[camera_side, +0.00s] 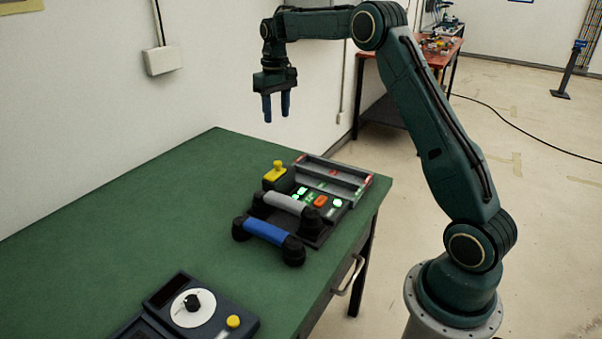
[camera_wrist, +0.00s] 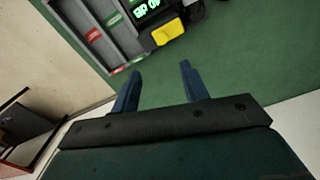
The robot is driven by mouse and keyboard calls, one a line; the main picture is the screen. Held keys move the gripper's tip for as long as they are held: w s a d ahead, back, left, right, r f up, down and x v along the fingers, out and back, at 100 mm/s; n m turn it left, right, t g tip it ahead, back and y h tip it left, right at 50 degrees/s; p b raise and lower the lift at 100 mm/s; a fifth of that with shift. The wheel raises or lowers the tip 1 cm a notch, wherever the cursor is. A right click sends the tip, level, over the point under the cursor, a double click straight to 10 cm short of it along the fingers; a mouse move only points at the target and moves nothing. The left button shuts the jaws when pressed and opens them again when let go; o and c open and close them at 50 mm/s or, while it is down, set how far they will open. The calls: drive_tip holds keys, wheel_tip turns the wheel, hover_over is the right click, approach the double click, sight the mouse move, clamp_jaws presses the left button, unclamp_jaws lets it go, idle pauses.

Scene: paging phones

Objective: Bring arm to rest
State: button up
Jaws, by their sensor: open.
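My gripper (camera_side: 276,106) hangs in the air above the far end of the green table, fingers pointing down. Its two blue fingers are apart with nothing between them. They also show spread in the wrist view (camera_wrist: 158,85). My arm is raised and bent, with the forearm about level. On the table, a phone console with a blue handset (camera_side: 264,231) and a grey handset (camera_side: 285,203) sits below and in front of my gripper.
A grey sectioned tray (camera_side: 330,176) adjoins the console's far side. A dark dial unit (camera_side: 186,308) with a yellow button lies at the table's near end. The green table (camera_side: 130,220) is bare on its left. A wall runs along the left; a red bench (camera_side: 440,55) stands behind.

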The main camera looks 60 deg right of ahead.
drive_tip(key=s+a+r+n+t, duration=0.1)
drive_tip(key=s+a+r+t, duration=0.2)
drive_tip(key=s+a+r, duration=0.95)
drive_tip(key=s+a+f+t, duration=0.1)
drive_tip(key=s+a+f, duration=0.1)
drive_tip(key=s, duration=0.5)
drive_tip(key=s+a+f+n, duration=0.1)
drive_tip(key=s+a+f, duration=0.1)
drive_tip(key=s, duration=0.5)
drive_tip(key=s+a+f+n+t, duration=0.1)
drive_tip(key=s+a+f, duration=0.2)
drive_tip(key=s, duration=0.5)
drive_tip(key=shift+a+t, duration=0.3)
drive_tip(key=shift+a, duration=0.3)
